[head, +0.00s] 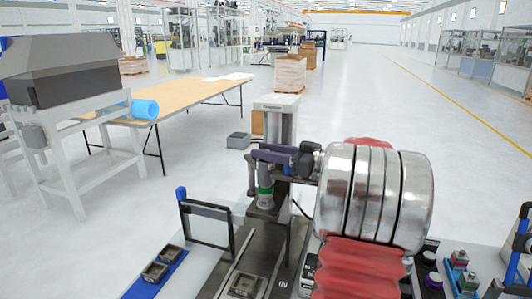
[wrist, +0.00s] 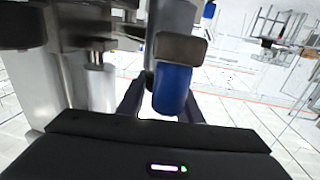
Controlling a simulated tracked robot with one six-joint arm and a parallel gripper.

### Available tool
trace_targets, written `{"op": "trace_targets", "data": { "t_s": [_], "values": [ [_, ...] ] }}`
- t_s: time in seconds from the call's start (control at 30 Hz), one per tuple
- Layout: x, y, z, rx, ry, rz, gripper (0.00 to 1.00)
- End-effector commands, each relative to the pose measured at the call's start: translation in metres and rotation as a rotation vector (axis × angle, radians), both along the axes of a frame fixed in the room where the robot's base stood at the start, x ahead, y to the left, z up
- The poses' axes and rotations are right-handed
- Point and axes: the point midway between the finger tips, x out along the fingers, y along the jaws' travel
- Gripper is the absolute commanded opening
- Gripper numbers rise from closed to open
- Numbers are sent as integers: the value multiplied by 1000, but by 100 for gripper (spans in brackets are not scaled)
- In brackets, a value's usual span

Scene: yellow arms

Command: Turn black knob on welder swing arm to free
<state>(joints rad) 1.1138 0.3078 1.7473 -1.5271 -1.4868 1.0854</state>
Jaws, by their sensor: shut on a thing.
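In the wrist view, the fingers of my gripper (wrist: 163,108) reach to both sides of a rounded blue part (wrist: 173,90) with a grey-brown end plate (wrist: 180,48). The fingertips are hidden behind that part. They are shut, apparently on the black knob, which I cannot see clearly.
A wooden-topped table (head: 185,97) with a blue roll (head: 145,109) stands at the back left. A black-framed stand (head: 207,222) and a blue strip with small metal blocks (head: 155,272) are at the front left. Open floor lies at the back right.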

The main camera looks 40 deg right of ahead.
Motion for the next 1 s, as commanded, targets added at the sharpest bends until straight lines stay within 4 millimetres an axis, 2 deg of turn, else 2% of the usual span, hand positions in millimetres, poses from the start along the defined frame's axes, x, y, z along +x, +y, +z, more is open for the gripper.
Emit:
{"op": "trace_targets", "data": {
  "t_s": [0.2,0.23,0.47,0.77,1.0],
  "values": [
    [0,0,2,-1,-4,0,10],
    [0,0,2,-1,-4,0,34],
    [0,1,1,0,-2,0,50],
    [-1,0,1,-1,-1,-1,51],
    [-20,-8,0,-1,0,-2,51]
  ]
}}
